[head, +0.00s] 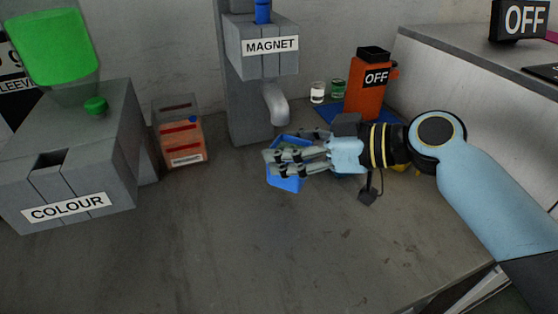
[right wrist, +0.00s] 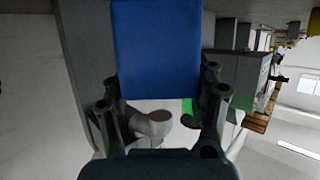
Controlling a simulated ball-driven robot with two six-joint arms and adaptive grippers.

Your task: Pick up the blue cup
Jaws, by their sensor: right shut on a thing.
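The blue cup (head: 286,182) is in the middle of the head view, in front of the magnet machine's spout. My right gripper (head: 272,163) reaches in from the right and is shut on the cup, its fingers lying across it and hiding part of it. In the right wrist view the cup (right wrist: 157,50) shows as a blue block between the two fingers of the gripper (right wrist: 160,95). I cannot tell whether the cup touches the bench. My left gripper is not in view.
The magnet machine (head: 262,55) with its grey spout (head: 275,105) stands behind the cup. The colour machine (head: 65,165) is at left, beside an orange-and-clear box (head: 180,135). An orange device marked OFF (head: 368,90) and two small cups (head: 318,93) stand behind the gripper. The front bench is clear.

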